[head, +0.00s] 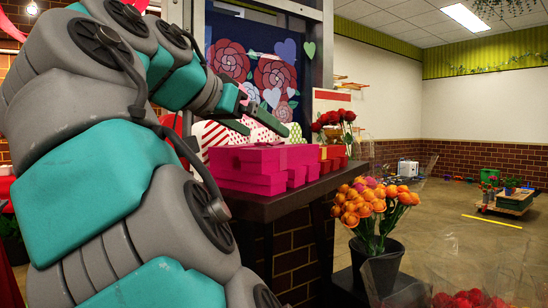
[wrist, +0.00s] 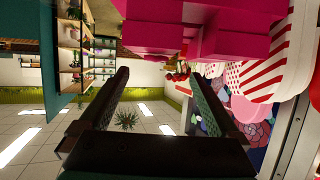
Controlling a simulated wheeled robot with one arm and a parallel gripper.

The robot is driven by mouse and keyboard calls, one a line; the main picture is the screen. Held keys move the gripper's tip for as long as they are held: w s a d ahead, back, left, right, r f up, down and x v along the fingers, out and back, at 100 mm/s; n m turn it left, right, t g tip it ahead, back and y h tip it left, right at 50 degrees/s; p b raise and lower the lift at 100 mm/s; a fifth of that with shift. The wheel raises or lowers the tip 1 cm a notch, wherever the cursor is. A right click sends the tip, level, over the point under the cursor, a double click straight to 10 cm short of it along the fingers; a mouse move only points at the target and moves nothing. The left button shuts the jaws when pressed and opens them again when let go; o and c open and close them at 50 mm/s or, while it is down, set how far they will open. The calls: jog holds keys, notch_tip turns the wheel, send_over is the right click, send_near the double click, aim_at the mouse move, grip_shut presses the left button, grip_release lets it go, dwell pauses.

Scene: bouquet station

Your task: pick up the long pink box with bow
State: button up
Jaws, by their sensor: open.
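Pink boxes (head: 250,178) lie stacked on a dark counter; a long one is at the front, with smaller pink boxes beside it to the right. I cannot make out a bow. The pink boxes also show in the wrist view (wrist: 195,30), which is upside down, at its top edge. My gripper (head: 266,132) is in the air above and behind the boxes in the head view. Its two fingers are spread apart and empty in the wrist view (wrist: 160,78). No finger visibly touches a box.
The counter (head: 285,203) has red-and-white striped and heart-patterned boxes behind the pink ones, and small red boxes with roses (head: 336,122) at its right end. Orange flowers (head: 372,205) stand in a black bucket in front. Open floor lies to the right.

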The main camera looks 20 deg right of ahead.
aim_at(284, 147)
jog(key=shift+s+d+f, duration=0.25)
jog(key=shift+d, duration=0.05)
jog(key=shift+s+f+x, duration=0.1)
jog(key=shift+x, duration=1.75)
jog(key=shift+s+f+x, duration=0.15)
jog(key=shift+x, duration=1.75)
grip_shut()
jog(key=shift+r, duration=0.15)
